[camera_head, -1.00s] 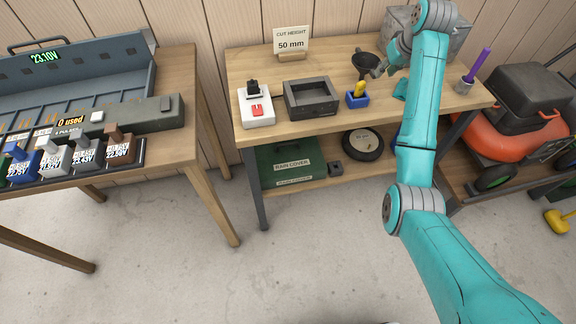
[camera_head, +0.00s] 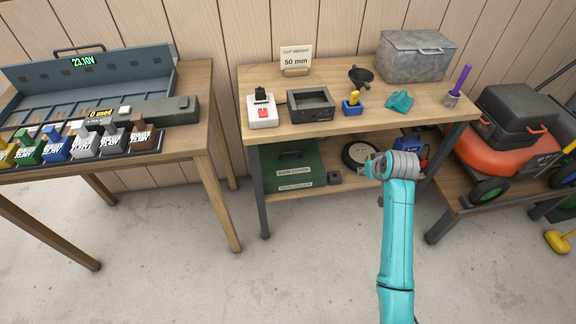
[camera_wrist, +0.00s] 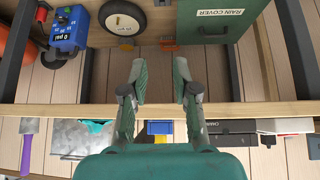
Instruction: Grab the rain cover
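The rain cover is a dark green box with a white "RAIN COVER" label (camera_head: 290,156), on the lower shelf of the middle workbench, at its left end. In the wrist view the labelled green box (camera_wrist: 212,28) shows at the top right. My gripper (camera_wrist: 160,75) is open and empty, its two fingers apart in front of the shelf, to the left of the box in the wrist view and not touching it. In the head view my wrist is by the lower shelf, right of the box; the fingers are mostly hidden there.
A wheel (camera_head: 360,155), a small dark block (camera_head: 334,178) and a blue device (camera_wrist: 68,30) share the lower shelf. The bench top (camera_head: 350,125) overhangs it; its dark left leg (camera_head: 259,195) stands beside the box. The floor in front is clear.

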